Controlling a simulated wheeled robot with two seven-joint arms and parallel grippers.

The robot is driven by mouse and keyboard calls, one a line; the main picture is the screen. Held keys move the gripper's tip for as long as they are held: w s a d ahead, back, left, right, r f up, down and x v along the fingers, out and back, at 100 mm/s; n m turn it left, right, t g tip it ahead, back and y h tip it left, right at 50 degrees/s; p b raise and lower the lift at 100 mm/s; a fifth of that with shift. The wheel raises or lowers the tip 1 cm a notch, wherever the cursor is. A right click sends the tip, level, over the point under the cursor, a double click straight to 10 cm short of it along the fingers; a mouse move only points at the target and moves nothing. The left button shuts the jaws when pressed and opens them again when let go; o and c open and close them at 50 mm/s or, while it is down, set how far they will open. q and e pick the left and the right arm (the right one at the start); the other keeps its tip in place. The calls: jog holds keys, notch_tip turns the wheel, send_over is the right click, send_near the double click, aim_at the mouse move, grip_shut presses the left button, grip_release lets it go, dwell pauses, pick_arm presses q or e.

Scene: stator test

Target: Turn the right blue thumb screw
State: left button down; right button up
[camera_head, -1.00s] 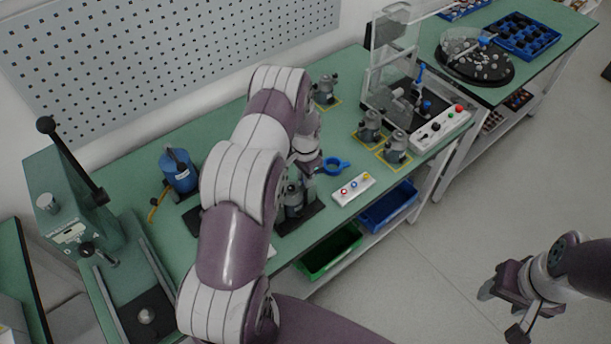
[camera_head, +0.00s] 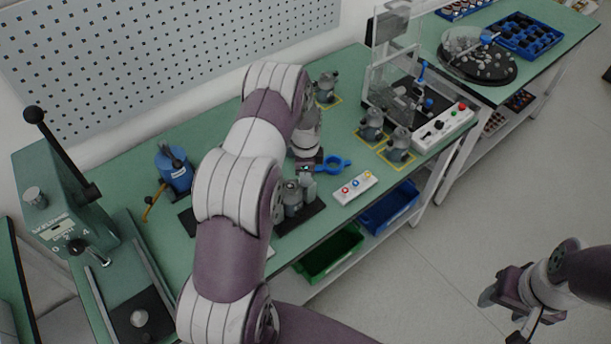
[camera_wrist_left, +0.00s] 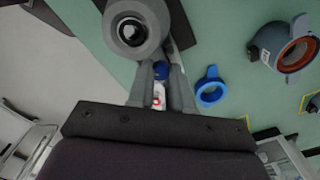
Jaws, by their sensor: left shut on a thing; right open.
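My left gripper (camera_wrist_left: 161,88) is shut on the blue thumb screw (camera_wrist_left: 161,69), which shows between its fingertips in the left wrist view. A grey round housing (camera_wrist_left: 137,28) stands right beside the screw. In the head view my left gripper (camera_head: 308,183) is low over the bench, beside the grey stator unit (camera_head: 291,198) on its dark base. The screw cannot be made out in that view, and my left arm covers part of the unit. My right gripper (camera_head: 502,316) is open and empty over the floor at the lower right.
A loose blue ring (camera_head: 335,165) lies close to my left gripper. A white button box (camera_head: 356,187) is near the bench's front edge. Several grey stators stand further back, near a clear-guarded test station (camera_head: 405,85). A blue pump-like can (camera_head: 173,172) and a green press (camera_head: 65,205) are left.

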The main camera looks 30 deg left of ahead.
pick_arm(q)
jog(key=shift+m, duration=0.6)
jog(key=c, duration=1)
grip_release()
